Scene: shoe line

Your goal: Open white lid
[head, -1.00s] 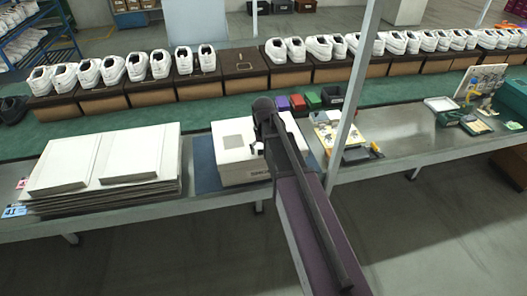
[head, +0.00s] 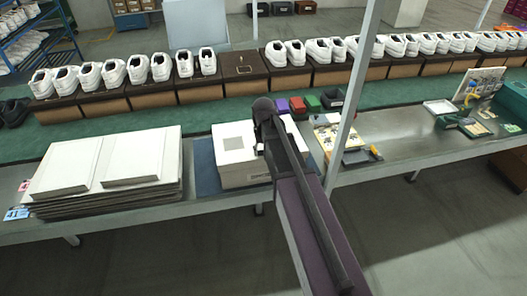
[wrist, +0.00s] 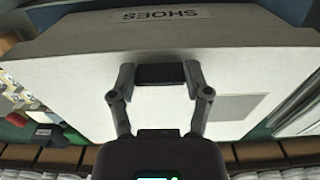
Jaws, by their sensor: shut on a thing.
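A white shoe box with its white lid (head: 234,142) sits on a blue mat on the near bench, in the middle of the head view. The lid has a grey square on top. In the wrist view the white lid (wrist: 85,85) fills much of the picture, and the box's front face with an upside-down SHOES label (wrist: 165,14) is above it. The lid looks level on the box.
A stack of flat white cartons (head: 105,165) lies left of the box. Small coloured bins (head: 298,104) stand behind my arm. A metal post (head: 349,110) rises just to the right. White shoes on dark boxes (head: 115,72) line the green conveyor behind.

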